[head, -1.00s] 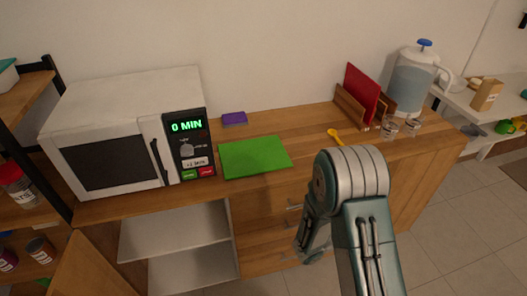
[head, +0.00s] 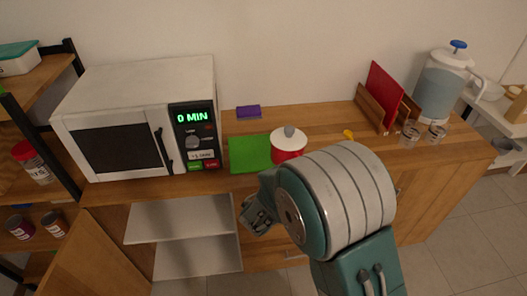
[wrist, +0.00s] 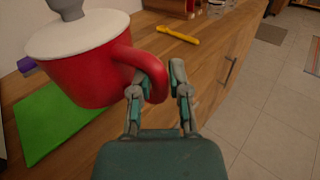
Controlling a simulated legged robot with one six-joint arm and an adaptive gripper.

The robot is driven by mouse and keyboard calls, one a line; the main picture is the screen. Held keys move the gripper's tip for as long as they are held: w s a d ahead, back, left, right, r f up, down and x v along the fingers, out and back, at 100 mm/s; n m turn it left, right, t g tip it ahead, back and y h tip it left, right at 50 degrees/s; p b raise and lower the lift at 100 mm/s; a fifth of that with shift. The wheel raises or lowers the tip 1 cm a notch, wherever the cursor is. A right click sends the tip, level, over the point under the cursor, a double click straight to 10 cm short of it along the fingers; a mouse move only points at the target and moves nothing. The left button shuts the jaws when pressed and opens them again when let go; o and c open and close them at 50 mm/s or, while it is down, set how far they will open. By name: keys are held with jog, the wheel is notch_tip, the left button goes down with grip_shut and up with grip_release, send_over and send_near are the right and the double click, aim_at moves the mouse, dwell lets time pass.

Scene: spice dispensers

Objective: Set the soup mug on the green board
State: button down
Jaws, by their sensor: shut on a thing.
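The soup mug (head: 288,146) is red with a white lid and a grey knob. In the head view it appears over the right part of the green board (head: 247,155). In the wrist view the mug (wrist: 95,75) is upright, with the board (wrist: 45,125) behind and below it. I cannot tell whether its base touches the board. My gripper (wrist: 163,82) is shut on the mug's red handle, on the mug's right side in that view. In the head view my arm hides the fingers and the handle.
A white microwave (head: 140,120) reading 0 MIN stands left of the board. A purple block (head: 248,112) lies behind it. A yellow spoon (head: 348,134), small glasses (head: 410,135), a red panel in a wooden rack (head: 383,95) and a pitcher (head: 443,85) are to the right.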

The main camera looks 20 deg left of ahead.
aim_at(273, 150)
jog(key=s+a+r+n+y, duration=0.2)
jog(key=s+a+r+y, duration=0.15)
jog(key=a, duration=0.65)
jog(key=shift+t, duration=0.4)
jog(key=w+f, duration=0.1)
jog(key=w, duration=0.1)
jog(key=w+f, duration=0.1)
jog(key=w, duration=0.2)
jog(key=w+f, duration=0.1)
jog(key=w, duration=0.2)
jog(key=shift+w+d, duration=0.15)
jog(key=shift+w, duration=0.1)
jog(key=w+f, duration=0.5)
jog(key=shift+a+f, duration=0.25)
jog(key=shift+a, duration=0.1)
notch_tip(273, 150, down, 4)
jog(key=shift+w+r, duration=0.1)
jog(key=shift+r, duration=0.1)
jog(key=c, duration=0.6)
grip_release()
